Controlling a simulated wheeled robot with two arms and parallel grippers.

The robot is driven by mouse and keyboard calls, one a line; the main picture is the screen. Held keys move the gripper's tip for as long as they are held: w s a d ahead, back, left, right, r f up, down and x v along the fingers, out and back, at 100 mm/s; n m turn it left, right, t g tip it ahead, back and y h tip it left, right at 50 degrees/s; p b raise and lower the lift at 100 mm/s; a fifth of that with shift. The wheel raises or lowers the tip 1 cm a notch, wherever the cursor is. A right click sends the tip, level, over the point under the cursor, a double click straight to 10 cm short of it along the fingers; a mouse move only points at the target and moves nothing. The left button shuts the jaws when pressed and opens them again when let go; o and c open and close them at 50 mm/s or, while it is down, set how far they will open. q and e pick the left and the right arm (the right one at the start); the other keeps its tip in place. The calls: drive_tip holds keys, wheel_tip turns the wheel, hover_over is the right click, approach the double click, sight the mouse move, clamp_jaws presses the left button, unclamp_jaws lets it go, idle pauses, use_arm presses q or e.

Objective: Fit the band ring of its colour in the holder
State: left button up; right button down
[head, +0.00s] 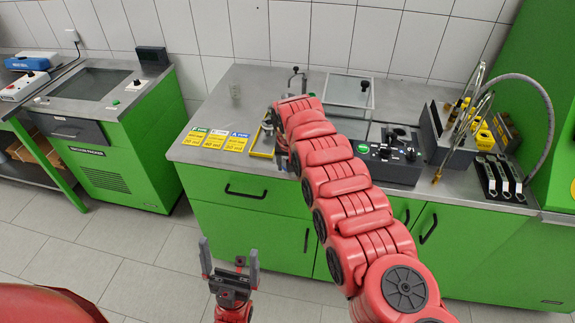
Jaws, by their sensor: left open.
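My left gripper (229,258) is open and empty, pointing up in front of the green cabinet, below the counter top and apart from it. My right arm reaches from the lower right over the counter. Its forearm hides its own gripper and part of the bench beneath. A yellow-edged frame or tray (262,152) lies partly hidden just left of that arm; I cannot tell if it is the holder. Three label cards with green, yellow and blue headers (217,140) lie to its left. I cannot make out any band ring.
A glass-lidded box (349,92), a dark control panel (393,153), hose fittings (462,125) and several wrenches (499,178) occupy the right. The counter's left part (203,108) is mostly clear.

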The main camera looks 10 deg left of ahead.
drive_tip(key=shift+w+d, duration=0.1)
drive_tip(key=shift+d, duration=0.2)
drive_tip(key=shift+w+d, duration=0.1)
drive_tip(key=shift+d, duration=0.25)
drive_tip(key=shift+d+f+m, duration=0.1)
drive_tip(key=shift+d+m, duration=0.2)
drive_tip(key=shift+d, duration=0.7)
drive_tip(key=shift+d, duration=0.1)
